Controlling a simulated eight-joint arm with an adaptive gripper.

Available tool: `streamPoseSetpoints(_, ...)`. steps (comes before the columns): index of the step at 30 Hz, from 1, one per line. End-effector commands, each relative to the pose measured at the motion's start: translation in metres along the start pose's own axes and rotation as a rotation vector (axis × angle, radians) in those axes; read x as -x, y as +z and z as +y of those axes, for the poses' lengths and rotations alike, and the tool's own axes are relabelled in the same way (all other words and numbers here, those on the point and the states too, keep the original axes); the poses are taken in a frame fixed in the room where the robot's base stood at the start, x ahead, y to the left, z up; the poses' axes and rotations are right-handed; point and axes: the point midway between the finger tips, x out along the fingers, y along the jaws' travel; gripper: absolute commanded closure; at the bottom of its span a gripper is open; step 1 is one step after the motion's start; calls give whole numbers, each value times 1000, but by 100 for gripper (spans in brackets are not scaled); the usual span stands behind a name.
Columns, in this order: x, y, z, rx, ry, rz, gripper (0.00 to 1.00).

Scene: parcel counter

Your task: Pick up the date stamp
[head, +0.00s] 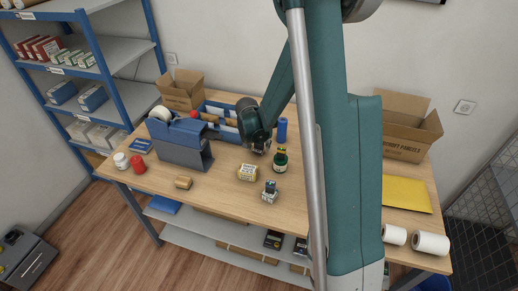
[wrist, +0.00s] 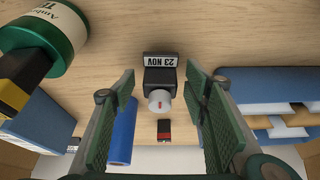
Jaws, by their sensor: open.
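The date stamp (wrist: 160,75) shows in the wrist view as a dark block with a "23 NOV" label and a pale round knob with a red mark. It stands on the wooden counter, between my two green-padded fingers in the picture. A gap shows on each side, and I see no contact. My gripper (head: 258,150) is open and points down over the counter's middle. In the head view the gripper hides most or all of the stamp there.
Blue dividers (wrist: 265,85) are on the other side.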

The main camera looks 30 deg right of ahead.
Motion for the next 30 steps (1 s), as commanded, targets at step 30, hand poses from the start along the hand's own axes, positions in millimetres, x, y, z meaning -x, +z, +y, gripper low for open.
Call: streamPoseSetpoints(30, -4, 0, 0, 0, 0, 0, 88)
